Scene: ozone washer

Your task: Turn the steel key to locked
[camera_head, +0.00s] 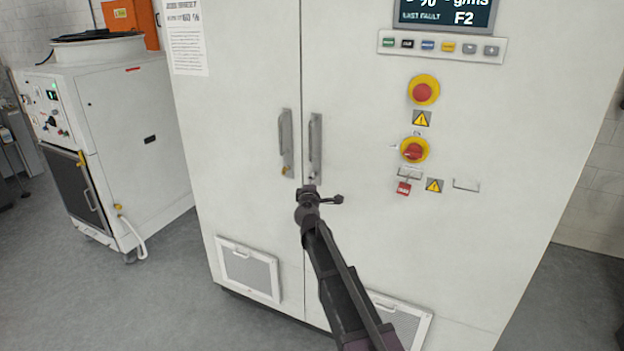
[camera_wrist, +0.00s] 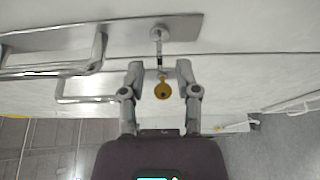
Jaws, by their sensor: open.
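The steel key (camera_wrist: 159,46) sticks out of a round lock (camera_wrist: 159,33) at the lower end of the right door handle (camera_head: 315,146). In the head view it is small and partly hidden above my gripper (camera_head: 311,190). In the wrist view my gripper (camera_wrist: 160,70) is open, with one finger on each side of the line of the key. The key's outer end appears near the fingertips; I cannot tell whether they touch it. A yellow key or tag (camera_wrist: 163,90) hangs at the left handle (camera_head: 286,144) and also shows between the fingers.
The two handles stand close together on the white cabinet doors (camera_head: 240,100). A red emergency button (camera_head: 423,92) and a red rotary switch (camera_head: 413,151) are to the right. A white machine (camera_head: 130,130) stands at left. Grey floor (camera_head: 100,290) is open before it.

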